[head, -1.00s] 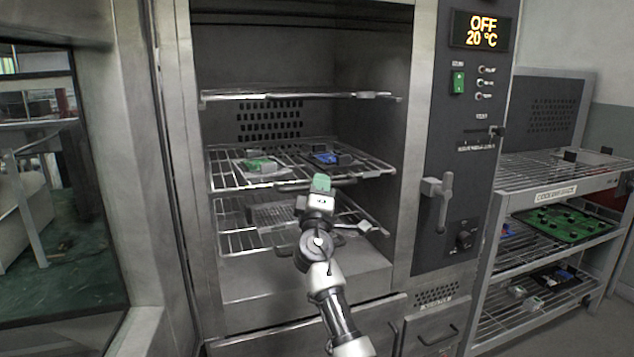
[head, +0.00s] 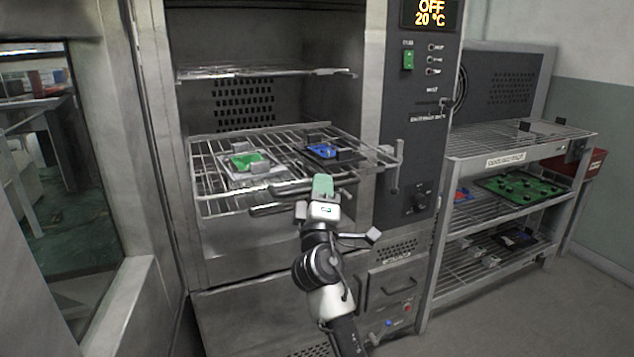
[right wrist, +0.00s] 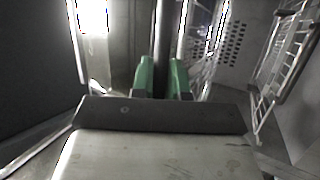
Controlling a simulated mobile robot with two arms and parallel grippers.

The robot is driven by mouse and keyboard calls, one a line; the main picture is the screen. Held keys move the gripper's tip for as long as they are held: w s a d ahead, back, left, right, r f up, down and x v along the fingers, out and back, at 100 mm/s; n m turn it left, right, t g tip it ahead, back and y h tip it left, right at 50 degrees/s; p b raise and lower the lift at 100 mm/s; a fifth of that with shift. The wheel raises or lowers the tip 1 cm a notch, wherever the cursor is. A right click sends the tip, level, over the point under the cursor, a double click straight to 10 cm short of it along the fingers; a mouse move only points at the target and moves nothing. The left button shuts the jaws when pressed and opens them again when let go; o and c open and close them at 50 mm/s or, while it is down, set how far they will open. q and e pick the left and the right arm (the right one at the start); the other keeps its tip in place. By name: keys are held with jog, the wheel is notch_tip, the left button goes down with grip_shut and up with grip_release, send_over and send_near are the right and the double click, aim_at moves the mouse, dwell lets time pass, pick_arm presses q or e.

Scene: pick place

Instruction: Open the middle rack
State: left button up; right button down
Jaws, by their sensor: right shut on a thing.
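The middle rack (head: 211,184) is a wire shelf pulled well out of the open oven chamber. It bears a green board (head: 250,160) in a grey holder on its left and a blue board (head: 322,151) on its right. My right gripper (head: 322,186) is at the rack's front edge. In the right wrist view its green fingertips (right wrist: 160,78) are shut on the dark bar of the rack's handle (right wrist: 168,45). My left gripper does not show.
An upper rack (head: 265,72) sits inside the oven. A control panel (head: 418,110) reading OFF and 20 °C is right of the chamber. A cooling rack (head: 500,159) with boards stands farther right. The oven door (head: 65,250) is open at left.

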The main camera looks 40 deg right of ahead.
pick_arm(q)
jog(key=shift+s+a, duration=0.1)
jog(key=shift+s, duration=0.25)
pick_arm(e)
jog(key=shift+s+a, duration=0.15)
jog(key=shift+s, duration=0.3)
jog(key=c, duration=1.1)
grip_release()
jog(key=shift+c, duration=0.2)
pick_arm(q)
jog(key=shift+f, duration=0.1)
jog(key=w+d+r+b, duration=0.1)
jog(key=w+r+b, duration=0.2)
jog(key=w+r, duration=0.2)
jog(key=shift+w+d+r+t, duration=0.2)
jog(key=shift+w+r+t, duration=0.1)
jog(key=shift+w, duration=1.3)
pick_arm(e)
jog(key=v, duration=1)
jog(key=shift+s+a+f, duration=0.2)
jog(key=shift+f, duration=0.05)
